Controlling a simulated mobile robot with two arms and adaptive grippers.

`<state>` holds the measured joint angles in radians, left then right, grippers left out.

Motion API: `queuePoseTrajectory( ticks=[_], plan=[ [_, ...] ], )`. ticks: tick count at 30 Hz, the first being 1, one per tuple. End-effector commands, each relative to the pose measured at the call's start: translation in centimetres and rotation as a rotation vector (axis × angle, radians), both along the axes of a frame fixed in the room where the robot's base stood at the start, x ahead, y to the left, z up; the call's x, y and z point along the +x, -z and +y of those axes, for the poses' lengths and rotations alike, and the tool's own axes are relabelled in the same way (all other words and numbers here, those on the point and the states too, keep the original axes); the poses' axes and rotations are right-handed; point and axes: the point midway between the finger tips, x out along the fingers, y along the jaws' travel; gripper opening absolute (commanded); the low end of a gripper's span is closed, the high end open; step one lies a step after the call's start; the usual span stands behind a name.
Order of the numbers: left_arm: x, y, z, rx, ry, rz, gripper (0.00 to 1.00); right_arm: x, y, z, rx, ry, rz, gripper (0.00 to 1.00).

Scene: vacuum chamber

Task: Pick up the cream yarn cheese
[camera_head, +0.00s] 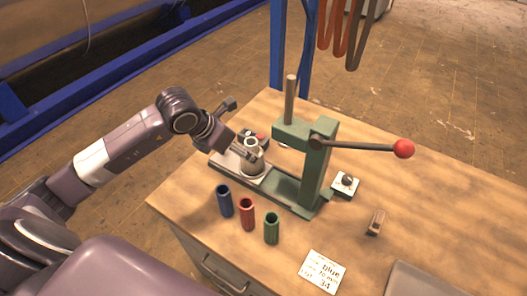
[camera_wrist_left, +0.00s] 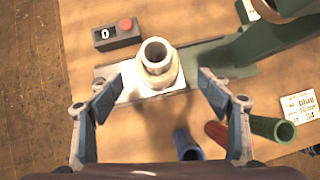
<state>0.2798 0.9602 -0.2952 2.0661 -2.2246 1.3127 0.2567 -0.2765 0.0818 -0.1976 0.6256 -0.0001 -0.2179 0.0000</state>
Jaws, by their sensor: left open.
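The cream yarn cheese (camera_head: 251,163) looks like a pale hollow piece with a narrower ring on top. It stands upright on a light plate at the left end of the green press base. In the left wrist view the cream yarn cheese (camera_wrist_left: 157,62) sits at upper centre, its round opening facing the camera. My left gripper (camera_head: 243,148) is beside it in the head view and partly overlaps it. In the wrist view the left gripper (camera_wrist_left: 160,92) is open, with its two fingers spread to either side and apart from the piece. My right gripper is out of view.
The green press (camera_head: 318,160) with a red-knobbed lever stands just right. Blue (camera_head: 224,201), red (camera_head: 247,214) and green (camera_head: 272,228) tubes stand in front. A red-button switch box (camera_wrist_left: 116,34) lies behind. A label card (camera_head: 323,271) lies near the front edge.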

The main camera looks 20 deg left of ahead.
Motion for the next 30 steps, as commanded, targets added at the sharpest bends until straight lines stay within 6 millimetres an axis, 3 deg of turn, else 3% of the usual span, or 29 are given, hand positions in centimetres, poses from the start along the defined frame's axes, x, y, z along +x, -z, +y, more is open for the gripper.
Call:
queuePoseTrajectory(
  ticks=[4, 12, 21, 30],
  plan=[
    [0.4, 0.6, 0.0, 0.003, -0.003, 0.004, 0.71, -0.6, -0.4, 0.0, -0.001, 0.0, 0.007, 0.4],
    [2.2, 2.5, -0.6, -0.001, -0.003, 0.003, 0.71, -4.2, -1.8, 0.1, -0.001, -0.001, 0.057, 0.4],
    [4.5, 5.6, -1.2, 0.002, -0.003, 0.003, 0.71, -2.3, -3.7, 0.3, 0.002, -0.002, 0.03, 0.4],
    [4.7, 6.2, -1.3, 0.002, -0.001, 0.001, 0.71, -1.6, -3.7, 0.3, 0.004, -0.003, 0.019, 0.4]
  ],
)
